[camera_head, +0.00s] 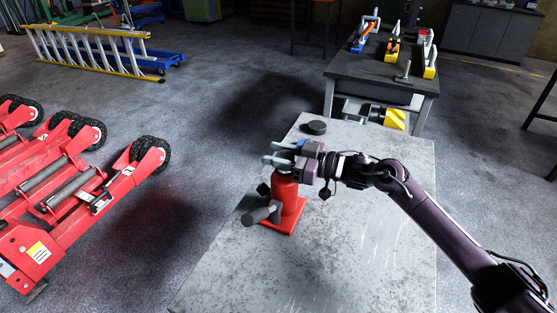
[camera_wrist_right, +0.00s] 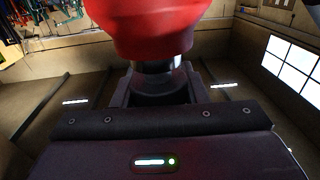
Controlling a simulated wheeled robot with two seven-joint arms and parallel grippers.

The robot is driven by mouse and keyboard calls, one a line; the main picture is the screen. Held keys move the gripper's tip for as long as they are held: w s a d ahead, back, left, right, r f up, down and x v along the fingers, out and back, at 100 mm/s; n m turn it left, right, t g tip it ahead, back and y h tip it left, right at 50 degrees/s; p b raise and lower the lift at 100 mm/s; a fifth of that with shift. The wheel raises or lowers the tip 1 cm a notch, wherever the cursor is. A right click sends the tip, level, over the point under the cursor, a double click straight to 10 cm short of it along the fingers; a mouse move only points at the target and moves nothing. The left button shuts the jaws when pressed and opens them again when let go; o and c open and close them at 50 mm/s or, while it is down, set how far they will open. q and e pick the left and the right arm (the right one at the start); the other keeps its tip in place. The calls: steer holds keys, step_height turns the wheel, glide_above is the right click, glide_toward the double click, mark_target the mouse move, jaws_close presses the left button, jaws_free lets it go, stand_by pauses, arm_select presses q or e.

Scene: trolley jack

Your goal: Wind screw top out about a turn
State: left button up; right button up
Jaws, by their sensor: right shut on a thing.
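A red bottle jack (camera_head: 287,200) stands upright on the grey metal table, with a grey cylindrical part (camera_head: 259,215) at its lower left side. My right gripper (camera_head: 282,155) comes in from the right at the jack's top and is shut on the screw top, which the fingers mostly hide in the head view. In the right wrist view the red body (camera_wrist_right: 155,25) fills the top, and a shiny metal neck with the dark screw top (camera_wrist_right: 158,82) sits between my fingers. My left gripper is not in view.
A dark round disc (camera_head: 316,127) lies on the table (camera_head: 340,250) behind the jack. The table's front and right are clear. A dark bench (camera_head: 385,72) with tools stands behind. Red wheeled equipment (camera_head: 70,190) is on the floor at left.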

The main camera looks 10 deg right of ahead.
steer(key=shift+s+f+n+g+y+b, duration=0.1)
steer(key=shift+n+g+y+b, duration=0.25)
steer(key=shift+n+g+b, duration=0.25)
steer(key=shift+s+f+n+g+y+b, duration=0.1)
steer(key=shift+n+g+y+b, duration=0.35)
steer(key=shift+g, duration=0.35)
steer(key=shift+a, duration=0.1)
steer(key=o, duration=1)
steer(key=shift+w+r, duration=0.1)
steer(key=b+v, duration=0.1)
steer(key=v, duration=0.7)
steer(key=shift+r+b, duration=0.1)
steer(key=shift+b, duration=0.25)
